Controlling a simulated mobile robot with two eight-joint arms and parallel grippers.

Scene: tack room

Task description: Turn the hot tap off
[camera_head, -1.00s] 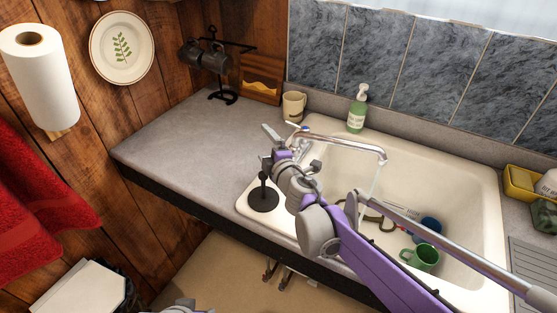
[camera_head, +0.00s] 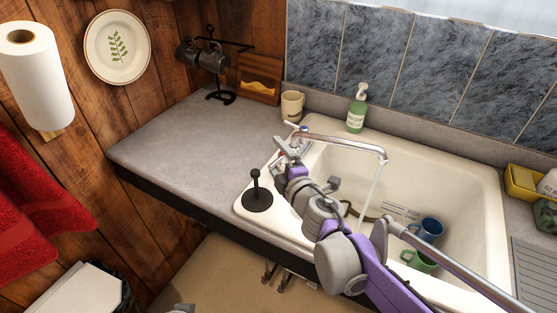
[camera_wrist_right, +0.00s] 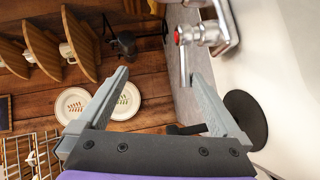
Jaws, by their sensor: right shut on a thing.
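The chrome tap (camera_head: 340,141) stands at the sink's back left corner. A thin stream of water (camera_head: 372,190) falls from its spout. In the right wrist view the hot tap handle (camera_wrist_right: 184,62), with a red cap, reaches between my finger tips, close to the right-hand finger. My right gripper (camera_head: 283,146) is at the tap's base in the head view; it also shows in the right wrist view (camera_wrist_right: 160,75). It is shut on the hot tap handle, with its fingers well apart. The exact contact is hard to see. My left gripper is not in view.
A black plunger (camera_head: 258,198) stands on the sink's left rim, near my right gripper. A beige mug (camera_head: 292,105) and green soap bottle (camera_head: 357,112) stand behind the tap. A blue mug (camera_head: 427,229) and green mug (camera_head: 418,261) lie in the sink (camera_head: 470,190).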

